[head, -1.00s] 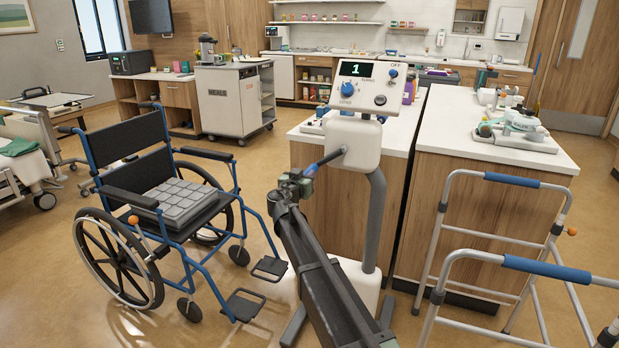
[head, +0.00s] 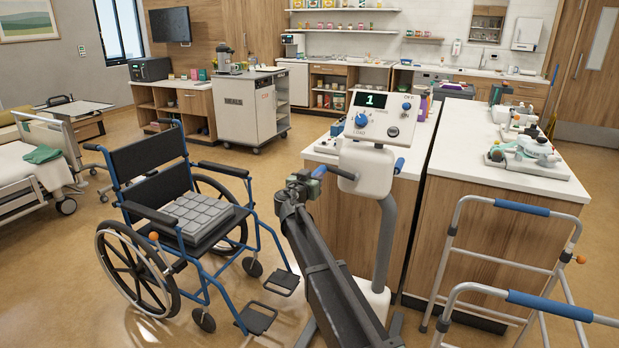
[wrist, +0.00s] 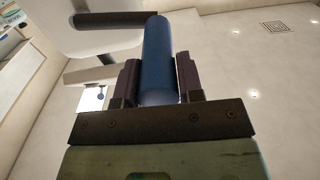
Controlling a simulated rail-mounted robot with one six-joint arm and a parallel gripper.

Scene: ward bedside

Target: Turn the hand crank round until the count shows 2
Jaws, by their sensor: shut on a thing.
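The hand crank machine has a white head and a display (head: 370,100) that reads 1. Its blue crank handle (wrist: 157,60) stands between the two dark fingers of my gripper (wrist: 157,85) in the wrist view, and the gripper is shut on it. In the head view my gripper (head: 308,180) is at the left side of the white crank housing (head: 366,168), with the dark crank arm reaching from the housing to it. A second blue handle (head: 399,165) shows on the right side of the housing.
A wheelchair (head: 190,215) with a grey cushion stands to the left. A walking frame (head: 510,250) stands at the front right. Wooden counters (head: 495,160) with white tops stand behind and to the right of the machine. Floor shows between wheelchair and machine.

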